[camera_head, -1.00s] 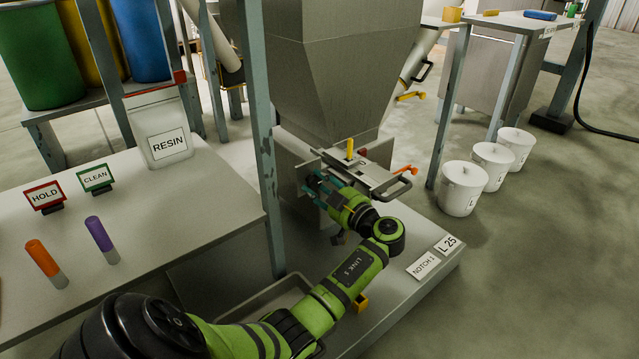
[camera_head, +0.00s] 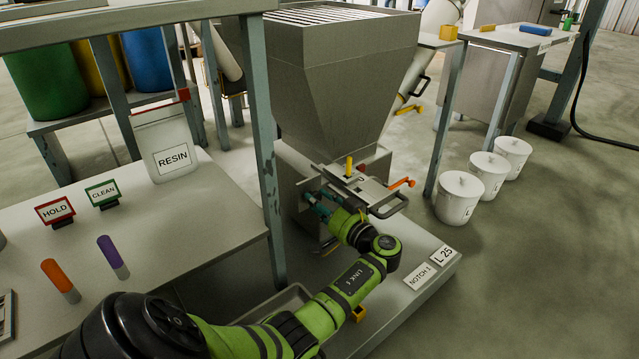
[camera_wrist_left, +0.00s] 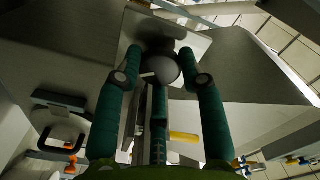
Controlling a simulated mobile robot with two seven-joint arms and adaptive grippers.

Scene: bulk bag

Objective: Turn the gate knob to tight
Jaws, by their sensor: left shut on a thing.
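The gate knob shows in the left wrist view as a dark round knob (camera_wrist_left: 161,68) in front of a pale plate. My left gripper (camera_wrist_left: 158,62) has its teal fingers closed on either side of the knob. In the head view my left gripper (camera_head: 318,205) is at the front of the hopper's outlet, left of the slide gate (camera_head: 362,190), and the knob is hidden there. The gate has a yellow pin (camera_head: 348,167) upright on top and an orange lever (camera_head: 402,183) on its right. Any tight marking is too small to read. My right gripper is out of view.
The grey hopper (camera_head: 335,85) stands above the gate, with a steel post (camera_head: 265,160) close on its left. A table (camera_head: 180,222) holds a RESIN bag (camera_head: 167,148) and HOLD and CLEAN signs. White buckets (camera_head: 458,198) stand on the floor at right.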

